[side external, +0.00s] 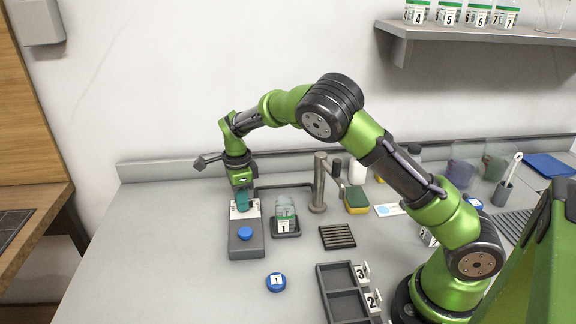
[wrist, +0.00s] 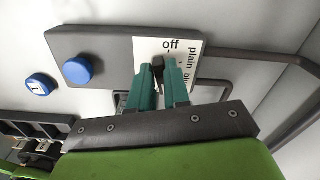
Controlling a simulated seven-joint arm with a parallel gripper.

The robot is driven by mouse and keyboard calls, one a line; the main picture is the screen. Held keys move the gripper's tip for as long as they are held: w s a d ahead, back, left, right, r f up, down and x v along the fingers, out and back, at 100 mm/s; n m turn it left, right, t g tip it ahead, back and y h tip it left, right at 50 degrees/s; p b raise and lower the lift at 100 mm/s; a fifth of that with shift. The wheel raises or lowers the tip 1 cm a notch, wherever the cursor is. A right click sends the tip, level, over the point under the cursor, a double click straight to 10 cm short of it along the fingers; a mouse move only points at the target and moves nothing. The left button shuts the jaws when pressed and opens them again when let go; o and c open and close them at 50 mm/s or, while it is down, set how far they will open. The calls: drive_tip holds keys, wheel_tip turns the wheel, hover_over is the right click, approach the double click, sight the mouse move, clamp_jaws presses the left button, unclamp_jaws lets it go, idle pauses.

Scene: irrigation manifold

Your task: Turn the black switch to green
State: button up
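The black switch (wrist: 158,69) stands on the white label plate (wrist: 188,48) of a grey box (wrist: 108,45). The plate reads "off", "plain" and a partly hidden word starting "bl"; no green mark shows. My gripper (wrist: 160,76) has its two teal fingers on either side of the switch, with a narrow gap between them. Whether the fingers press on the switch I cannot tell. In the side external view my gripper (side external: 243,207) is down at the plate at the box's far end, and the switch is hidden behind the fingers.
A blue knob (side external: 245,233) sits on the box's near end. A bottle marked 1 (side external: 284,214) stands in a small tray just right. A blue cap (side external: 276,282) lies in front, near a dark compartment tray (side external: 345,307). A thin pipe runs behind. The counter to the left is clear.

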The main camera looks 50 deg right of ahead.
drive_tip(key=o, duration=0.3)
drive_tip(key=shift+o, duration=0.2)
wheel_tip(320, 180, up, 17)
idle(0.4)
